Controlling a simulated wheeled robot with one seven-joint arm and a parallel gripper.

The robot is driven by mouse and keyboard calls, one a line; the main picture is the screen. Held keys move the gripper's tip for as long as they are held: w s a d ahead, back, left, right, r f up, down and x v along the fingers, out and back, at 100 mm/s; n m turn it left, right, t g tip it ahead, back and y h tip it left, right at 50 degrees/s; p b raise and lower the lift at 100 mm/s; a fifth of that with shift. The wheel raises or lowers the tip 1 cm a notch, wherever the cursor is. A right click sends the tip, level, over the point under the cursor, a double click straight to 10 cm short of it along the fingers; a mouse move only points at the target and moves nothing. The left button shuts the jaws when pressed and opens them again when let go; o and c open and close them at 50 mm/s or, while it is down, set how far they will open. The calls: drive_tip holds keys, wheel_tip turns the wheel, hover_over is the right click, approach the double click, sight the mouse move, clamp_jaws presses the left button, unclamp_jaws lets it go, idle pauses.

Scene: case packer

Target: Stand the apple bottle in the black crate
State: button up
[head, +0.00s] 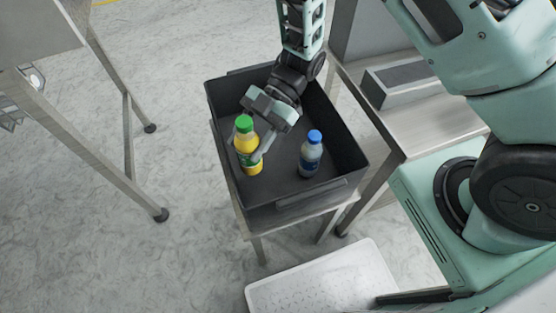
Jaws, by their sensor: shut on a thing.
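A yellow bottle with a green cap and a dark green label band, the apple bottle by its look (247,143), is upright at the left side of the black crate (340,138). My gripper (254,156) reaches down from the back of the crate and is shut on this bottle's body. The fingers partly hide the label. I cannot tell whether the bottle's base touches the crate floor or hangs just above it.
A bottle with a blue cap (311,155) stands in the crate to the right. The crate rests on a small metal stand (292,220). A steel table (440,128) adjoins on the right. A white perforated tray (322,280) lies in front. Crate floor between the bottles is clear.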

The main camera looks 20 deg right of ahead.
sight(255, 168)
drive_tip(key=shift+s+f+n+g, duration=0.25)
drive_tip(key=shift+f+n+g, duration=0.05)
drive_tip(key=shift+f, duration=0.3)
wheel_tip(255, 168, down, 10)
drive_tip(key=shift+s+r, duration=0.1)
drive_tip(key=shift+r, duration=0.15)
drive_tip(key=shift+d+f+b, duration=0.1)
drive_tip(key=shift+b, duration=0.2)
drive_tip(key=o, duration=1.2)
drive_tip(key=shift+c, duration=0.2)
